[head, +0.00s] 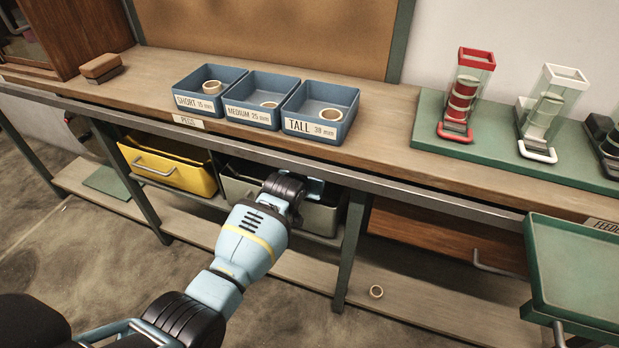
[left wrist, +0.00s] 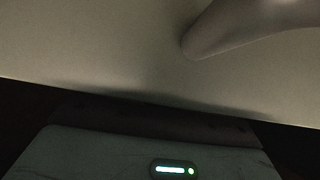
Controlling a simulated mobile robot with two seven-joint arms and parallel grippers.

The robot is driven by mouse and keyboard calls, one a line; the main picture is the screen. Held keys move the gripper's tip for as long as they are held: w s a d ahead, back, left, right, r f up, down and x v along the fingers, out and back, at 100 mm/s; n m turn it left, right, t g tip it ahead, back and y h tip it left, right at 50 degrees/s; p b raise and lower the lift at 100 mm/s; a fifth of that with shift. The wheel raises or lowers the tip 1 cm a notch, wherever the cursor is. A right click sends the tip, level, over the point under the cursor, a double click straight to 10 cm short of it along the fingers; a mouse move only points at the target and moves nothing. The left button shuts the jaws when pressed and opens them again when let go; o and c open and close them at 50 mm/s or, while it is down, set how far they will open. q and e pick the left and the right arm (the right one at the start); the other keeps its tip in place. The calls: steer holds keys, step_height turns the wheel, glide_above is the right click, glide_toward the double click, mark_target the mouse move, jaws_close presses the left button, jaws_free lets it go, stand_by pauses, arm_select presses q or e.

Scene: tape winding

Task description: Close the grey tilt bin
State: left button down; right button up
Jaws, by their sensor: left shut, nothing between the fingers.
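The grey tilt bin (head: 318,218) hangs under the bench, right of the yellow bin. Its upper edge and a dark opening show left of my wrist, so it looks tilted out at least partly. My left gripper (head: 314,188) is at the bin's front, shut and empty; my wrist hides much of the bin, and I cannot tell whether the gripper touches it. In the left wrist view a pale, plain surface (left wrist: 100,55), probably the bin's front, fills the upper part, with a rounded bar (left wrist: 235,25) across it. My right gripper is not in view.
The bench edge (head: 400,185) runs just above the bin. A yellow bin (head: 170,172) is tilted out at left, and a brown drawer (head: 440,235) is at right. A bench leg (head: 351,245) stands beside the grey bin.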

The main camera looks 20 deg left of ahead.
arm_select(q)
steer(key=p+v, duration=0.2)
steer(key=v, duration=0.3)
steer(key=shift+s+r+p, duration=0.2)
steer(key=shift+r+p, duration=0.1)
steer(key=shift+s+r, duration=0.3)
steer(key=shift+s, duration=0.35)
